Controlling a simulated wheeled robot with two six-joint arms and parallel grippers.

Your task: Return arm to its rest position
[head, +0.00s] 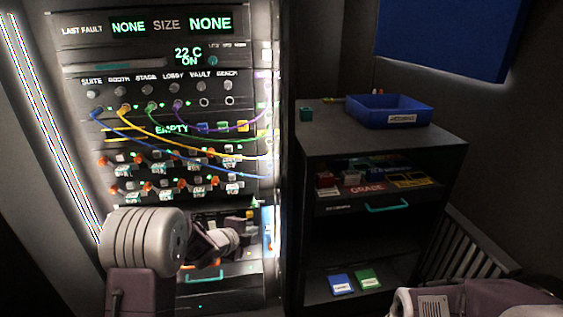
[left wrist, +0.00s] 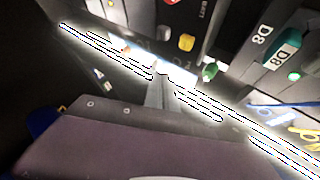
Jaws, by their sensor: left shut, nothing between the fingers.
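My left arm comes in at the lower left of the head view. Its gripper (head: 246,224) is in front of the lower part of the panel rack (head: 187,72), close to a small shelf of parts above a drawer. The gripper is shut and I see nothing held in it. In the left wrist view the gripper's grey fingers (left wrist: 163,92) are together, with panel knobs and lit strips beyond them. Whether they touch the panel is unclear. Part of my right arm (head: 475,299) shows at the bottom right; its gripper is out of view.
Blue, yellow, green and purple cables (head: 190,150) hang across the rack above my left gripper. A dark cabinet (head: 380,145) stands to the right, with a blue tray (head: 390,110) on top. A slatted grey object (head: 470,245) stands beside it.

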